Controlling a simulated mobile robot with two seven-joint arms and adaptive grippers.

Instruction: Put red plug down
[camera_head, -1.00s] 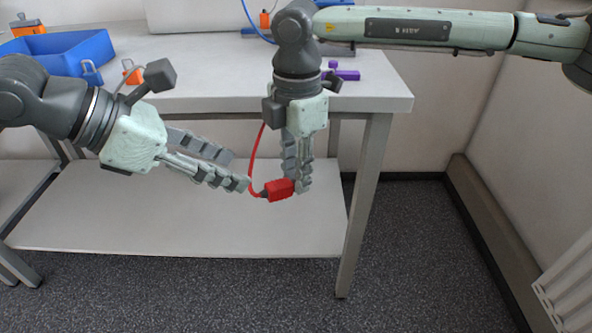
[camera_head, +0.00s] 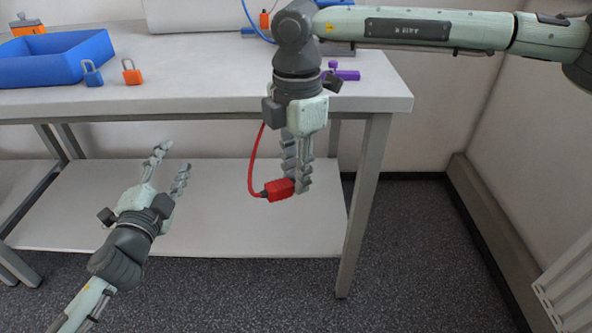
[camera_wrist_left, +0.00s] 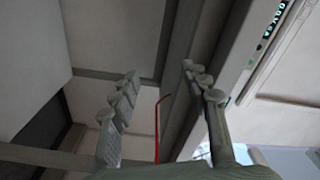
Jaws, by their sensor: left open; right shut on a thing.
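The red plug (camera_head: 280,190) hangs at the fingertips of my right gripper (camera_head: 298,183), in front of the table's lower shelf. My right gripper points down and is shut on it. A red cable (camera_head: 252,160) loops from the plug up behind my right wrist; a thin red line, likely this cable (camera_wrist_left: 158,125), shows in the left wrist view. My left gripper (camera_head: 172,157) is open and empty, to the left of the plug and apart from it. Its spread fingers (camera_wrist_left: 160,85) also show in the left wrist view.
The table top (camera_head: 200,80) holds a blue bin (camera_head: 60,72), a blue padlock (camera_head: 92,74), an orange padlock (camera_head: 132,72) and a purple object (camera_head: 347,75) behind my right wrist. The lower shelf (camera_head: 230,225) is bare. Floor to the right is clear.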

